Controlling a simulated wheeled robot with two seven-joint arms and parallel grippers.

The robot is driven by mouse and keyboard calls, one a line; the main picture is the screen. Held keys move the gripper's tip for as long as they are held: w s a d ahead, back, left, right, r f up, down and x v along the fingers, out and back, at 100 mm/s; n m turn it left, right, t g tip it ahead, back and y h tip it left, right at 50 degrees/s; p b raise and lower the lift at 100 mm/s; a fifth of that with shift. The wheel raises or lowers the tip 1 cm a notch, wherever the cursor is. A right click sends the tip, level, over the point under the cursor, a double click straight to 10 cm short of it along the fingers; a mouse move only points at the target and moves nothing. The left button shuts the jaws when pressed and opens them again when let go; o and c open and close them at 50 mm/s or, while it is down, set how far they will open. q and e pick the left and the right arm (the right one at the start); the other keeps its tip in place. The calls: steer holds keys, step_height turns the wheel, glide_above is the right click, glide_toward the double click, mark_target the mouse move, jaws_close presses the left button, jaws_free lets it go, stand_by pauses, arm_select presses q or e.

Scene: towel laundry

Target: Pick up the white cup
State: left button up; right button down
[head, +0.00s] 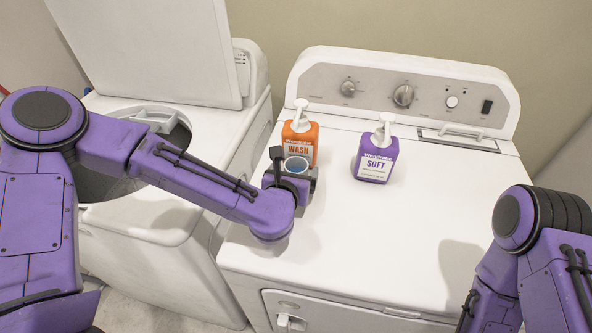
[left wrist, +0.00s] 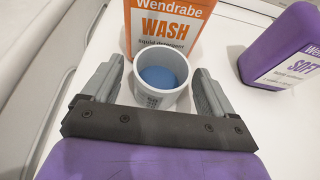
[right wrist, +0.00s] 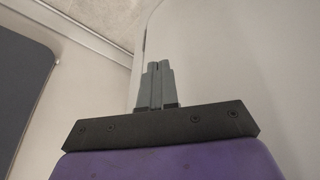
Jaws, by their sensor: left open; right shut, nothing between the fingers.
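The white cup (left wrist: 147,94) stands upright on the dryer top in front of the orange WASH bottle, with blue liquid inside. In the head view only its rim and blue inside (head: 295,164) show above my left gripper. My left gripper (left wrist: 158,85) is open, with one finger on each side of the cup; I cannot tell whether either finger touches it. My right gripper (right wrist: 155,85) is shut and empty, with its fingertips together, in the right wrist view. It is hidden in the head view.
The orange WASH bottle (head: 300,135) stands right behind the cup. The purple SOFT bottle (head: 375,158) stands to its right on the dryer top (head: 390,235). The dryer top's front right is clear. The washer (head: 150,235) with its raised lid (head: 150,50) is at the left.

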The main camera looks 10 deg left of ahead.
arm_select(q)
steer(key=shift+w+f, duration=0.15)
steer(key=shift+w, duration=0.15)
steer(key=c, duration=1)
